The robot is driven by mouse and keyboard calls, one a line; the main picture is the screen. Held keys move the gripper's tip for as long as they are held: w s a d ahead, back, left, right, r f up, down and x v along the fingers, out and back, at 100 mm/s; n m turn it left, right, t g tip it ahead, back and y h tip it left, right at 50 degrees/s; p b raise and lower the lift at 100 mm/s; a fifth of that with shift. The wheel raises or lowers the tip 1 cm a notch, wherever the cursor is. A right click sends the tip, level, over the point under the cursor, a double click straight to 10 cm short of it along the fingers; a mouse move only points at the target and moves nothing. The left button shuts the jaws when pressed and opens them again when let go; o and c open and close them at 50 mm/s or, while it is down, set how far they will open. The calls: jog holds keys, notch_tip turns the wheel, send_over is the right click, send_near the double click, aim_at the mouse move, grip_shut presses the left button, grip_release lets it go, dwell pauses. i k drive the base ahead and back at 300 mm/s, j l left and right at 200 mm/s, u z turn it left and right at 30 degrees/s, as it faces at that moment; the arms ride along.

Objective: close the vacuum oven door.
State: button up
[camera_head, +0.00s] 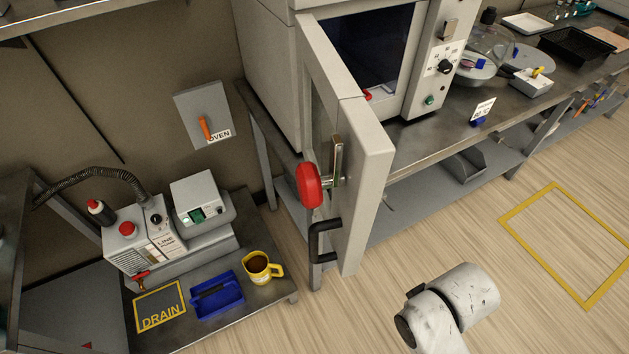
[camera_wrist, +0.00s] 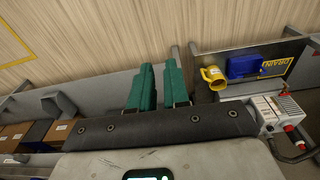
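The vacuum oven (camera_head: 268,70) stands on a steel bench at the upper middle of the head view. Its grey door (camera_head: 362,190) stands wide open and projects toward me, so the dark chamber (camera_head: 385,40) shows. The door carries a red-knobbed latch (camera_head: 309,185) and, lower, a black handle (camera_head: 322,242). My gripper's two green fingers (camera_wrist: 159,88) show in the wrist view, a narrow gap apart with nothing between them. In the head view only a white link of my arm shows at the bottom, apart from the door; the gripper is out of that frame.
A low steel table at lower left holds a pump (camera_head: 150,240), a blue tray (camera_head: 217,296) and a yellow mug (camera_head: 260,268). The bench right of the oven holds glassware and a black tray (camera_head: 578,46). The floor right of the door is clear, with a yellow marked rectangle (camera_head: 512,217).

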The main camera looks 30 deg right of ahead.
aim_at(332, 101)
jog(key=i+j, duration=0.1)
jog(key=j, duration=1.3)
jog(key=z, duration=0.05)
